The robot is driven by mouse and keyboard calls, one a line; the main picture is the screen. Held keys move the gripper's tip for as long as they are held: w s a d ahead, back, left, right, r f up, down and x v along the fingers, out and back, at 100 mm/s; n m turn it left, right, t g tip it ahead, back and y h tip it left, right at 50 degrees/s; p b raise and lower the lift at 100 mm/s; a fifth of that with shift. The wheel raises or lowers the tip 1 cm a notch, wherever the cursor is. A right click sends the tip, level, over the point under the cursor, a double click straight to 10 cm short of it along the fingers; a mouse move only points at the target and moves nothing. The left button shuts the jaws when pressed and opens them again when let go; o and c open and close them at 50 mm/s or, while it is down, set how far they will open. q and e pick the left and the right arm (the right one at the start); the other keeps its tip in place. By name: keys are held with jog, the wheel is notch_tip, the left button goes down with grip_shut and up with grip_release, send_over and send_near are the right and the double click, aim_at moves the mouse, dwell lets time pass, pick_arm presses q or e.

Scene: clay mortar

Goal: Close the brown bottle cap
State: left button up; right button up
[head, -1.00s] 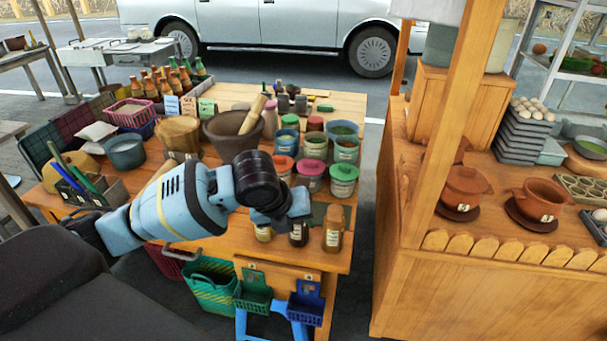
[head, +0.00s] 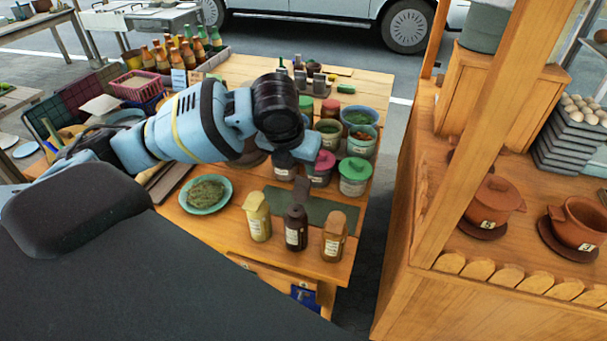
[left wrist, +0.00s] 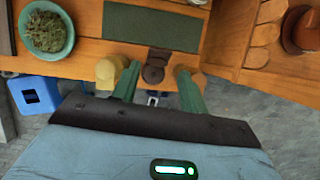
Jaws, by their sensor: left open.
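Three small bottles stand in a row near the table's front right corner. The middle, dark brown bottle (head: 296,230) has a dark flap-like cap (head: 302,190) raised above its top; it looks open. A yellow bottle (head: 258,218) stands left of it and an orange-brown bottle (head: 333,238) right of it. My left gripper (head: 293,160) hangs above and behind the row in the head view, its fingers mostly hidden. In the left wrist view, its green fingers (left wrist: 158,72) are open, with the dark brown bottle top (left wrist: 153,73) appearing between them, contact unclear. My right gripper is not in view.
A dark green mat (head: 268,203) lies behind the bottles. A plate of green herbs (head: 205,194) is to the left. Lidded jars (head: 355,177) stand close behind. The table's front edge is near, and a wooden stall (head: 480,290) is across a gap at right.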

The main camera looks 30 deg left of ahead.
aim_at(303, 180)
pick_arm(q)
jog(key=x, duration=0.7)
jog(key=shift+w+f, duration=0.1)
jog(key=shift+w, duration=0.05)
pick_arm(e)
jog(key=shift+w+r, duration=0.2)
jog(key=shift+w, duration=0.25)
pick_arm(q)
grip_shut()
